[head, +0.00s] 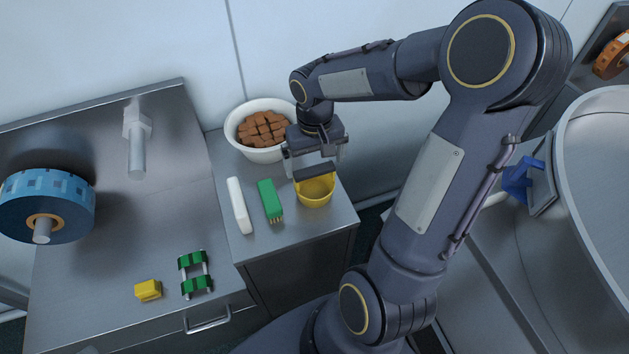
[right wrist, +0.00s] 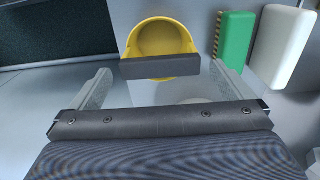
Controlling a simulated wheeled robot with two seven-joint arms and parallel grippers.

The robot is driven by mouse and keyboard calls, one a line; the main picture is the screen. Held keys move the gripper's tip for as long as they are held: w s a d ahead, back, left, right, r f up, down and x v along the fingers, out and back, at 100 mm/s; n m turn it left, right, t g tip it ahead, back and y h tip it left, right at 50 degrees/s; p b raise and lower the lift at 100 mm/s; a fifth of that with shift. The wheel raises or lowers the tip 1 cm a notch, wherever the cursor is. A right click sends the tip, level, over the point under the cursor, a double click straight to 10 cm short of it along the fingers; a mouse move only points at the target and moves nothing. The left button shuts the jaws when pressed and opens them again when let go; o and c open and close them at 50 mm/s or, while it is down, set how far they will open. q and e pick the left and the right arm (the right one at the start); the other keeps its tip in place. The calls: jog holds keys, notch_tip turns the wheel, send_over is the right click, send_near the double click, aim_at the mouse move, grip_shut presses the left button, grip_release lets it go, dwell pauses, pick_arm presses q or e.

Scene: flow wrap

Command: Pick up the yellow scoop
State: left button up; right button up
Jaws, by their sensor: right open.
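The yellow scoop (head: 316,192) stands on the small metal cabinet top, near its right front edge. It has a round yellow bowl and a dark grey block-like handle (head: 315,172) on the side toward my gripper. My right gripper (head: 317,166) is open above the handle, with one finger to each side of it. In the right wrist view the scoop's bowl (right wrist: 161,37) lies beyond the fingertips, and the dark handle (right wrist: 160,67) shows between the two fingers (right wrist: 160,78). I cannot tell whether the fingers touch it. My left gripper is not in view.
A white bowl of brown blocks (head: 248,152) stands behind the scoop. A green brush (head: 270,200) and a white block (head: 239,206) lie left of it. A metal table at left holds a blue wheel (head: 44,200), a yellow block (head: 148,290) and a green-ended frame (head: 195,274).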

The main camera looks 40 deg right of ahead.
aim_at(314, 169)
jog(key=f, duration=0.6)
jog(key=shift+w+d, duration=0.15)
jog(key=shift+w, duration=0.2)
jog(key=shift+c, duration=0.3)
jog(key=c, duration=0.6)
jog(key=shift+c, duration=0.2)
